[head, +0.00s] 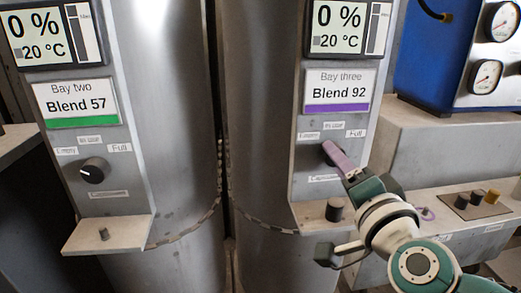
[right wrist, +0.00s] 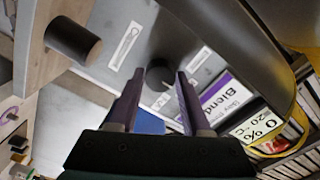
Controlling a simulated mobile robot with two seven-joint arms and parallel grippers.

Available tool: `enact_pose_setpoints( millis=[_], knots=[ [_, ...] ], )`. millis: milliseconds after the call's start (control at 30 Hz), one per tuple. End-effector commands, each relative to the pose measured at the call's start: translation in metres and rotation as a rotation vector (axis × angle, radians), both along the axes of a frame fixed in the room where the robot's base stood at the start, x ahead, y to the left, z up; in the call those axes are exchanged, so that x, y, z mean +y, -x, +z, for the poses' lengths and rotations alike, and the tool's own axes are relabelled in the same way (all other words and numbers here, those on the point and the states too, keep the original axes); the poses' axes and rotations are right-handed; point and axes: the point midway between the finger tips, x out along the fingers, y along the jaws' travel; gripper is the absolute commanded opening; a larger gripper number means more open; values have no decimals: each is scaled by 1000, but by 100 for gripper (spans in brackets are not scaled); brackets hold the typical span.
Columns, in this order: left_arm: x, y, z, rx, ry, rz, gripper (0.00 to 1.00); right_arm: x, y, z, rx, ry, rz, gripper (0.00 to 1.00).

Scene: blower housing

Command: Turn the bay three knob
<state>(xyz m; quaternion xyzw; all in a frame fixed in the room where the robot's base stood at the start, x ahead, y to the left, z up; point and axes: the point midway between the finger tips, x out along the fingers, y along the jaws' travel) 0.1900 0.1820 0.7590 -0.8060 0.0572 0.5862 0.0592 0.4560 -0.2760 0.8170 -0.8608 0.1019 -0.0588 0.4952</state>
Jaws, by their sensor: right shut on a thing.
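The bay three panel carries a label reading "Bay three Blend 92" (head: 337,92) with a purple stripe. The dark bay three knob (right wrist: 160,74) sits below that label on the grey panel, between small tags, and is mostly hidden by my fingers in the head view. My right gripper (head: 334,153) is shut on this knob, its purple fingers on either side of it. In the right wrist view the fingertips of my right gripper (right wrist: 167,76) flank the knob. My left gripper is not in view.
A ledge (head: 308,216) below the knob bears a dark peg (head: 335,210), close to my right arm. The bay two knob (head: 95,170) is on the left panel. Blue equipment with gauges (head: 486,76) and a bench with small knobs (head: 476,199) stand to the right.

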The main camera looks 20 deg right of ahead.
Motion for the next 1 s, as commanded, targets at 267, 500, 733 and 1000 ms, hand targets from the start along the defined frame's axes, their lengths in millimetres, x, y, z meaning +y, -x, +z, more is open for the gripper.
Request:
enact_pose_setpoints(
  millis=[267, 500, 733, 1000],
  knots=[
    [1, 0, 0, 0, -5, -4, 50, 0, 0, -1, 0, -4, 0, 0],
    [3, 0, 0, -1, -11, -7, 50, 0, 0, 0, 0, -4, 0, 60],
    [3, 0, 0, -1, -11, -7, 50, 0, 0, 0, 1, -3, 0, 78],
    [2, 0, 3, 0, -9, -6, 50, 2, 7, 0, 2, -2, 0, 78]
  ],
)
